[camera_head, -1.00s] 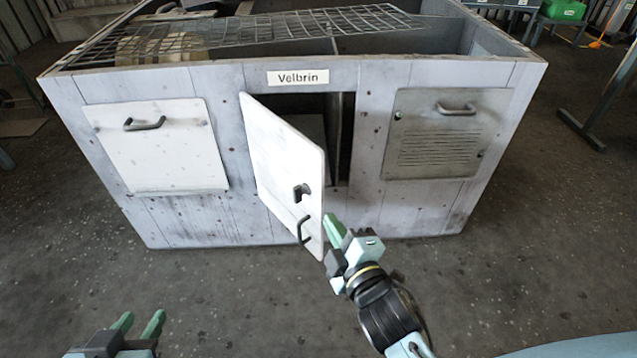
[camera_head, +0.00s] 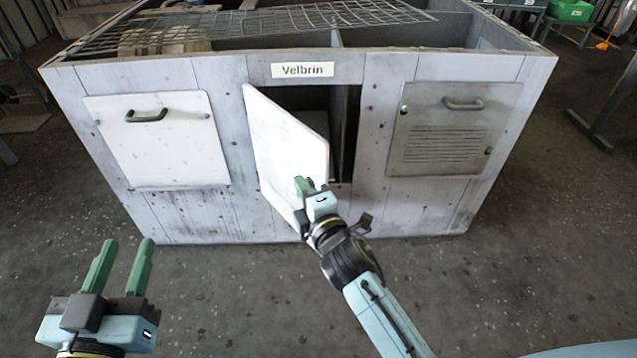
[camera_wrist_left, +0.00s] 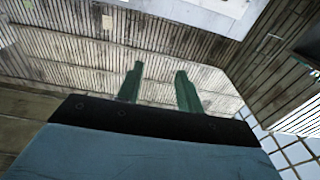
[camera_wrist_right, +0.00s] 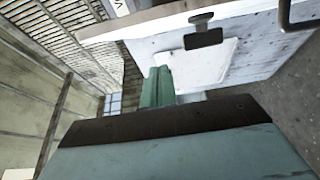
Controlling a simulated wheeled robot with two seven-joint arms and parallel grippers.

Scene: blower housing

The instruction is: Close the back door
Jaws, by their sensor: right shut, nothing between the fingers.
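The white back door (camera_head: 284,145) of the housing stands ajar, hinged on its left side, with the dark opening (camera_head: 344,128) showing to its right. My right gripper (camera_head: 304,187) is shut and empty. Its fingertips are in front of the door's lower right part in the head view, where they and the wrist hide the latch and handle; I cannot tell if they touch the door. In the right wrist view a dark latch (camera_wrist_right: 203,36) and part of a handle (camera_wrist_right: 300,14) show beyond the fingers. My left gripper (camera_head: 121,250) is open and empty, low at the left.
The weathered housing (camera_head: 211,130) carries a "Velbrin" label (camera_head: 303,70) above the opening. A closed white panel (camera_head: 160,140) is at the left and a grey louvred panel (camera_head: 450,128) at the right. Wire mesh (camera_head: 260,24) lies across the top. The floor in front is clear.

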